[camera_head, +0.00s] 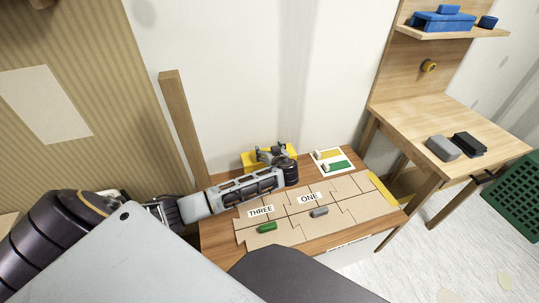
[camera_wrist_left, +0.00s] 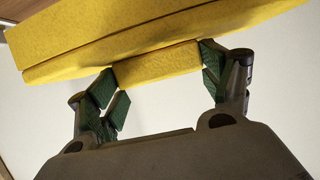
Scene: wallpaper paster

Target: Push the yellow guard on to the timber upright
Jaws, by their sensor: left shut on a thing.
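The yellow guard (camera_head: 249,160) shows behind my left gripper (camera_head: 275,154) at the back of the low table, near the white wall. In the left wrist view the guard (camera_wrist_left: 150,35) is a long yellow bar with a smaller yellow block under it. My left gripper (camera_wrist_left: 160,80) is shut on that block, with a green-padded finger at each end. The timber upright (camera_head: 183,125) is a plain wooden post standing to the left, apart from the guard. My left forearm hides part of the table between them. My right gripper is not in view.
The low table (camera_head: 222,240) bears tan puzzle-like pieces labelled THREE and ONE, a green piece (camera_head: 267,227), a grey piece (camera_head: 319,212) and a colour card (camera_head: 331,160). A wooden workbench (camera_head: 440,117) with dark blocks stands at right, near a green crate (camera_head: 514,192).

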